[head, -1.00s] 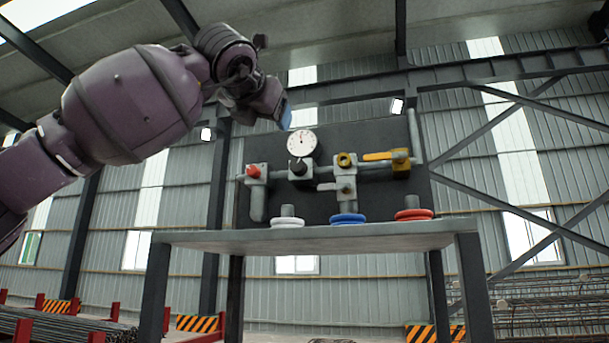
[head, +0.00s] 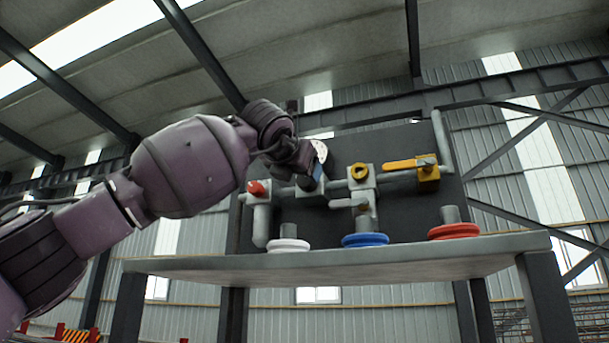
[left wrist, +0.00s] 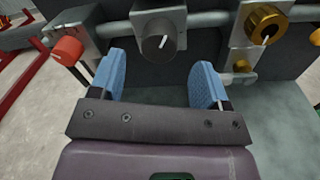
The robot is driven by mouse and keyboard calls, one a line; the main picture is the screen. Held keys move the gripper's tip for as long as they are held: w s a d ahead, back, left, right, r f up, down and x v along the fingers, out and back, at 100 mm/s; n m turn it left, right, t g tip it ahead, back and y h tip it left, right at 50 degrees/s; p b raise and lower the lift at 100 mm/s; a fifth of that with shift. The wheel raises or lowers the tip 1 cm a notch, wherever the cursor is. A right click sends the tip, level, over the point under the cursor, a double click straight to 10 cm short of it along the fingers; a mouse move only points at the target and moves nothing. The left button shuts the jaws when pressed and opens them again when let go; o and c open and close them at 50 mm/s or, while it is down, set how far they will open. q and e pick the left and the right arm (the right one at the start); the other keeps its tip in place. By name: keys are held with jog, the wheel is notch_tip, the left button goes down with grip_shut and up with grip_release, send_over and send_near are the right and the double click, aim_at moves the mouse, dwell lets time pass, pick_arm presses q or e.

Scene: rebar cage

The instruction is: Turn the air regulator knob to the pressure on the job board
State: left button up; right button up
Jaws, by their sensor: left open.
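The air regulator knob (left wrist: 159,42) is black with a white pointer line, which leans slightly right of upright in the left wrist view. My left gripper (left wrist: 158,78) is open, its two blue fingertips apart. The knob appears just beyond the tips, roughly centred between them, and neither tip visibly touches it. In the head view my left gripper (head: 317,170) covers most of the regulator and part of the white pressure gauge (head: 322,150). The gauge reading cannot be read. I see no job board. My right gripper is not in view.
A red knob (left wrist: 67,50) is left of the regulator and a brass fitting (left wrist: 265,24) right. A yellow-handled valve (head: 427,170) is farther right. White (head: 288,246), blue (head: 365,240) and red (head: 453,231) rings lie on the bench (head: 400,254).

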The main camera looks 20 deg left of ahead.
aim_at(306, 181)
pick_arm(q)
jog(key=w, duration=0.4)
jog(key=shift+w+p, duration=0.2)
jog(key=shift+p, duration=0.2)
jog(key=shift+c, duration=0.4)
